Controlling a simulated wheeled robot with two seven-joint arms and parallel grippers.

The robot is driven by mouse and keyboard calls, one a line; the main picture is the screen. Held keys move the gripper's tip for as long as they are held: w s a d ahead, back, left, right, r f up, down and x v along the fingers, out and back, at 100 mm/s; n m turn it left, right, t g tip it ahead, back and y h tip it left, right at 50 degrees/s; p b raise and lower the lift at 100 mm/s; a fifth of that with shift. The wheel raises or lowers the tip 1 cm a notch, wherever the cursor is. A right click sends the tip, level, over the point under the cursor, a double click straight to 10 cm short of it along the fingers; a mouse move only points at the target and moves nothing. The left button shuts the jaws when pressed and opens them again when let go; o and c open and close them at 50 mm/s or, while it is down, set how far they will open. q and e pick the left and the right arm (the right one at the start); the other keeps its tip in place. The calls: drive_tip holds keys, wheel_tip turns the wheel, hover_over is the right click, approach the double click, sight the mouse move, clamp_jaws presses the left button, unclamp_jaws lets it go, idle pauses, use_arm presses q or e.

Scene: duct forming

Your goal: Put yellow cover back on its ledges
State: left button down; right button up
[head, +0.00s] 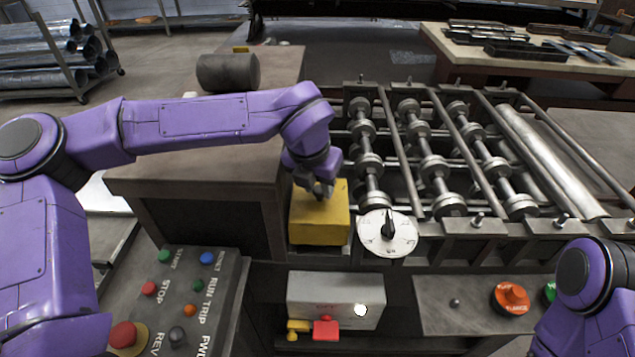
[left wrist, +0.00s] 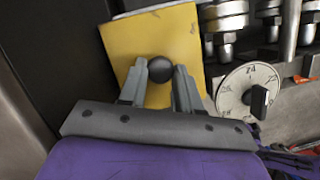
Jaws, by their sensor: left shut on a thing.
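The yellow cover (head: 320,227) is a box-like piece at the left end of the roller machine, just left of the white dial. My left gripper (head: 323,192) is above it, reaching down onto its top. In the left wrist view the gripper (left wrist: 161,80) is shut on the dark round knob (left wrist: 161,69) of the yellow cover (left wrist: 170,35). The cover looks slightly turned in that view. The ledges are hidden, and I cannot tell whether the cover rests on them. Only part of my right arm shows at the lower right; its gripper is out of view.
The white dial (head: 388,233) with a black pointer is close to the cover's right side. Roller shafts (head: 430,150) fill the machine to the right. A control panel (head: 180,300) with coloured buttons stands at lower left, and a grey box (head: 335,296) is below the cover.

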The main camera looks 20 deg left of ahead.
use_arm(q)
drive_tip(key=shift+w+d, duration=0.1)
drive_tip(key=shift+f, duration=0.1)
idle(0.3)
drive_tip(key=shift+f+b, duration=0.3)
drive_tip(key=shift+f, duration=0.2)
idle(0.3)
drive_tip(key=shift+f, duration=0.1)
idle(0.3)
drive_tip(key=shift+f, duration=0.55)
